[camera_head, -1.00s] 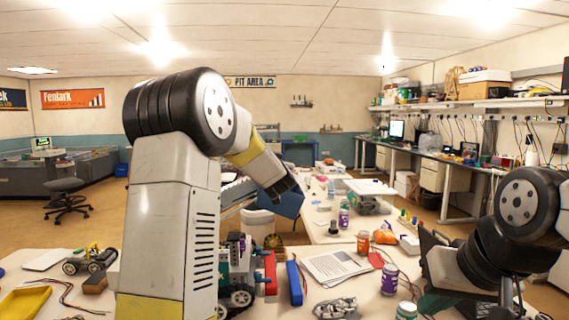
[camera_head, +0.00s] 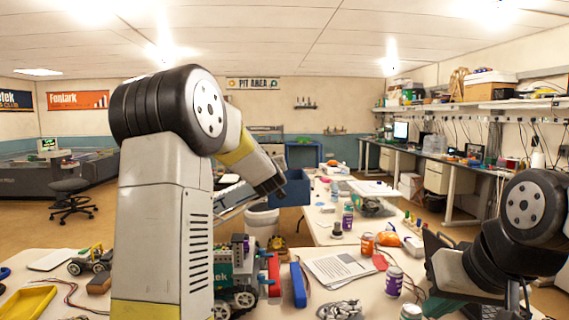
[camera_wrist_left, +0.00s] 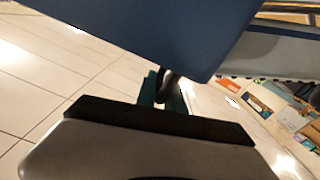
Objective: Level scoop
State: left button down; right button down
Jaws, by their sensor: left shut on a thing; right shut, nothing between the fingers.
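My left arm rises at the left of the head view and reaches over toward the far side. Its gripper (camera_head: 280,188) is mostly hidden at the end of the dark wrist. It is shut on a blue scoop (camera_head: 295,187), held tilted above the table. In the left wrist view the blue scoop (camera_wrist_left: 150,30) fills the top, with the left gripper's teal fingers (camera_wrist_left: 163,92) below it. I cannot see inside the scoop. A white bucket (camera_head: 262,220) stands below and left of it. My right gripper (camera_head: 442,303) is low at the right, shut and empty.
The near table holds a wheeled robot kit (camera_head: 235,280), a blue box (camera_head: 298,285), papers (camera_head: 338,267), a purple can (camera_head: 394,281), an orange can (camera_head: 366,245) and a yellow tray (camera_head: 27,302). A second table (camera_head: 325,228) extends behind. Open floor lies at left.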

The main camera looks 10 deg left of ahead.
pick_arm(q)
jog(key=shift+s+a+f+n, duration=0.2)
jog(key=shift+a+n, duration=0.45)
jog(key=shift+n, duration=0.4)
jog(key=shift+s+a+f+n, duration=0.1)
jog(key=shift+s+a+n, duration=0.1)
jog(key=shift+a+n, duration=0.65)
jog(key=shift+d+n, duration=0.15)
jog(key=shift+n, duration=0.15)
jog(key=c, duration=1.5)
grip_release()
jog(key=v, duration=0.7)
jog(key=shift+s+d, duration=0.15)
jog(key=shift+s, duration=0.25)
